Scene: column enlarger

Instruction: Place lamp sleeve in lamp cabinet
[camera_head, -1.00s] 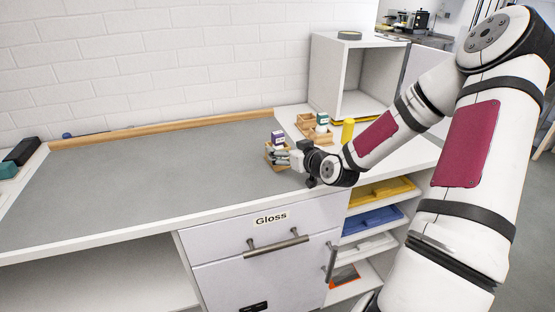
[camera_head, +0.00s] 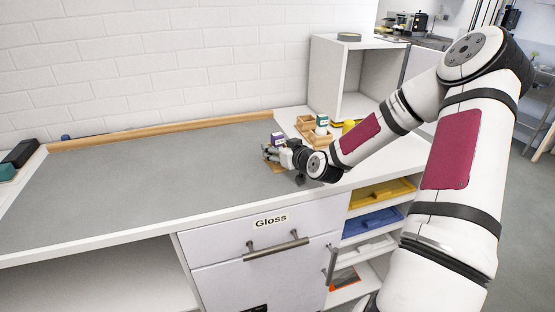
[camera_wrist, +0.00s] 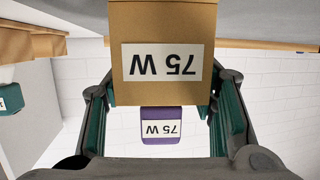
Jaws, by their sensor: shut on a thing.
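A tan cardboard sleeve (camera_wrist: 162,25) with a "75 W" label fills the middle of the wrist view, its lettering upside down there. A purple piece (camera_wrist: 162,125), also marked "75 W", adjoins its edge. In the head view the purple piece (camera_head: 277,138) shows above the tan sleeve (camera_head: 271,154), which is partly hidden by my gripper (camera_head: 277,155). My gripper (camera_wrist: 162,100) is shut on the tan sleeve, with a green-padded finger on each side. An open-fronted white cabinet (camera_head: 318,78) stands at the counter's back right; I cannot tell if it is the lamp cabinet.
A yellow object (camera_head: 348,126) is partly behind my arm. A drawer labelled "Gloss" (camera_head: 270,220) and a shelf with yellow and blue trays lie below.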

